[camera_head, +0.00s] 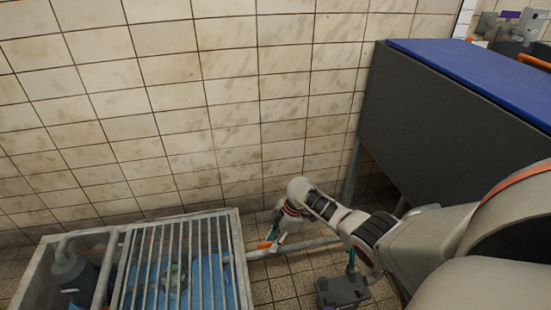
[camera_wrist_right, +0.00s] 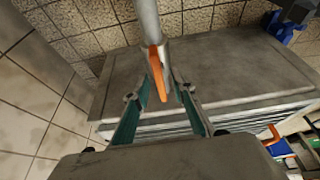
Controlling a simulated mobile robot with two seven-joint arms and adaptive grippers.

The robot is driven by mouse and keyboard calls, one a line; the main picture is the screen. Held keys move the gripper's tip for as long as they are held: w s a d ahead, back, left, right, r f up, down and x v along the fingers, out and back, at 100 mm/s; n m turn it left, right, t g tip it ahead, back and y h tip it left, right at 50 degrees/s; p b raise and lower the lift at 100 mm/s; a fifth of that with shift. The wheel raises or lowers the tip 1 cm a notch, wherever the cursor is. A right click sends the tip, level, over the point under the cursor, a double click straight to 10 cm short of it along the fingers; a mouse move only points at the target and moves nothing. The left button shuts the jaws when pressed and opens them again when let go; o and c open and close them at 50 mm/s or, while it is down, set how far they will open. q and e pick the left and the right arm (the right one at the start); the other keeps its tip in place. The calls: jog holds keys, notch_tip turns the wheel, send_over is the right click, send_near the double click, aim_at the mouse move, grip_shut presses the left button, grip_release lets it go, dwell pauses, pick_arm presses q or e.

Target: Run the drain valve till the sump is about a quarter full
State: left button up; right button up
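The sump (camera_head: 33,272) is a grey tank at the lower left of the head view, with a barred grate over much of it. Blue water shows between the bars; I cannot tell its depth exactly. A pipe (camera_head: 312,244) runs right from the sump. The drain valve's orange lever (camera_head: 264,245) sits on this pipe; it also shows in the right wrist view (camera_wrist_right: 157,75). My right gripper (camera_head: 274,238) is at the lever. In the wrist view its green fingers (camera_wrist_right: 161,88) stand either side of the lever, with gaps visible.
A large dark cabinet (camera_head: 430,115) with a blue top stands at the right. A dark pump-like cylinder (camera_head: 72,270) stands inside the sump's left end. A tiled wall (camera_head: 220,100) closes off the back.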

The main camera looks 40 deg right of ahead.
jog(key=v, duration=1.2)
dwell(0.4)
